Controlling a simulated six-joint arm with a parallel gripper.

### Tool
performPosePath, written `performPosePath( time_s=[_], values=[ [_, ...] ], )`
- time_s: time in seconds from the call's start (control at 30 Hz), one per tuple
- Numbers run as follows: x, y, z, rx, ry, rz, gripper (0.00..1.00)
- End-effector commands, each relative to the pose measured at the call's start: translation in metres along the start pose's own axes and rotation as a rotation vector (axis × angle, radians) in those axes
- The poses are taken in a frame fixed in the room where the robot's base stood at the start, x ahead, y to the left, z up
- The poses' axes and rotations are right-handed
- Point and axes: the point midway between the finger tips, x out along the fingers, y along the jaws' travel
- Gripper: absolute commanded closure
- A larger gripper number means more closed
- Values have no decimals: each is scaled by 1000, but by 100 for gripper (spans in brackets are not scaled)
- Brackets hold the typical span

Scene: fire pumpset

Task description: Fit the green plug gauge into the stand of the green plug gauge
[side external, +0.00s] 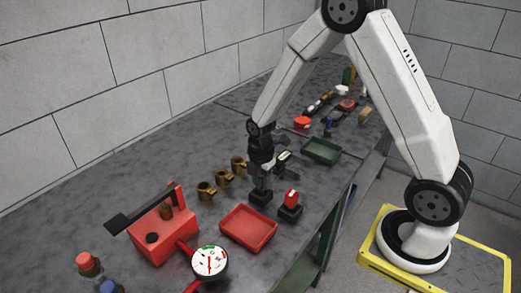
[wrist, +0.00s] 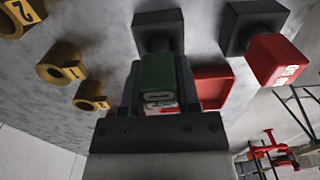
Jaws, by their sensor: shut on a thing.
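The green plug gauge (wrist: 159,72) is between the fingers of my gripper (wrist: 160,95) in the wrist view, with pale markings on its near end. In the side view my gripper (side external: 261,172) points down and is shut on the green gauge (side external: 262,184), mostly hidden by the fingers. The black square stand of the green gauge (side external: 260,197) is right below it on the bench; it also shows in the wrist view (wrist: 158,18). A short dark pin shows between gauge and stand. I cannot tell whether the gauge is fully seated.
A red plug gauge (side external: 291,196) sits in its black stand (side external: 290,213) just to the right. A red tray (side external: 248,242) lies in front, a green tray (side external: 321,151) behind right. Several brass rings (side external: 206,191) stand left. A red pump unit (side external: 162,238) is front left.

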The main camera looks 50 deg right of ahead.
Motion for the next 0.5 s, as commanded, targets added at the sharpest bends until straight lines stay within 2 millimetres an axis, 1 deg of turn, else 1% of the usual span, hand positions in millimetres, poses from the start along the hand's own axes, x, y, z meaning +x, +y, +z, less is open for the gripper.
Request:
performPosePath(
  time_s=[0.03,0.13,0.5],
  values=[
    [5,0,0,0,0,0,100],
    [10,0,0,0,0,0,100],
    [12,0,0,0,0,2,100]
  ],
)
